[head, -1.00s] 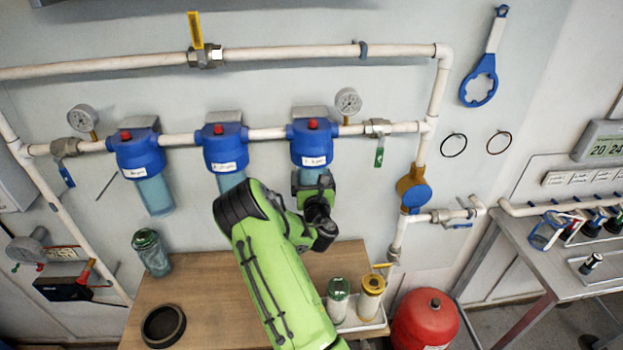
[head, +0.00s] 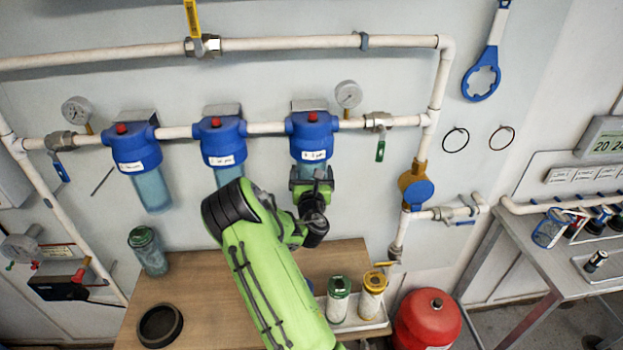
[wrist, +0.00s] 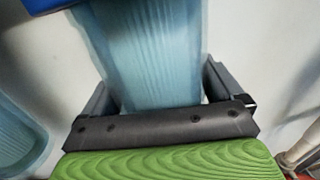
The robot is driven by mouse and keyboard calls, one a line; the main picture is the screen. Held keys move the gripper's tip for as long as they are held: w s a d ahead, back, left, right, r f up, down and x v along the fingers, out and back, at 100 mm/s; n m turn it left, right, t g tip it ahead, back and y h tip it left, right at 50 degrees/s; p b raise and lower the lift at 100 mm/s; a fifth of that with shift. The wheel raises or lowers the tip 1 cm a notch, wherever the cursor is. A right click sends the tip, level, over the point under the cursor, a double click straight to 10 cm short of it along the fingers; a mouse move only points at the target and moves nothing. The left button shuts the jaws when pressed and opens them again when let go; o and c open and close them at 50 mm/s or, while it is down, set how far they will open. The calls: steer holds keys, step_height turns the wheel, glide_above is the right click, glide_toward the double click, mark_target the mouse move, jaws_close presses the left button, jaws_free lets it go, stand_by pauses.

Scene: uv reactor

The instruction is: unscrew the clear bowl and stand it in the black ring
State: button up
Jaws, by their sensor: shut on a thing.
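The clear bluish bowl (wrist: 150,50) hangs upright under the right-hand blue filter head (head: 313,135). Its upper part also shows in the head view (head: 309,170). My gripper (head: 311,180) is around the lower part of this bowl and shut on it; in the wrist view a jaw stands on each side of the bowl (wrist: 160,100). Whether the bowl's thread is loose cannot be seen. The black ring (head: 160,325) lies empty on the wooden bench at the front left.
Two more bowls, left (head: 152,188) and middle (head: 227,175), hang under their heads. A green-capped jar (head: 148,250) stands on the bench behind the ring. Two capped cartridges (head: 339,300) stand in a white tray (head: 375,320). A red tank (head: 427,320) is right of the bench.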

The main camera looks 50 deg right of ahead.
steer(key=shift+f+m+g+h+b, duration=0.15)
steer(key=shift+m+g+h+b, duration=0.4)
steer(key=shift+b, duration=0.2)
steer(key=shift+g+h, duration=0.25)
steer(key=shift+g, duration=0.2)
steer(key=shift+m+g+b, duration=0.35)
steer(key=shift+m+g, duration=0.05)
steer(key=shift+m, duration=0.15)
steer(key=shift+m+g+h, duration=0.8)
steer(key=shift+g+h, duration=0.1)
steer(key=shift+g, duration=0.2)
steer(key=shift+s+m+g+h, duration=0.1)
steer(key=shift+m+g+h, duration=0.4)
steer(key=shift+m+g, duration=0.6)
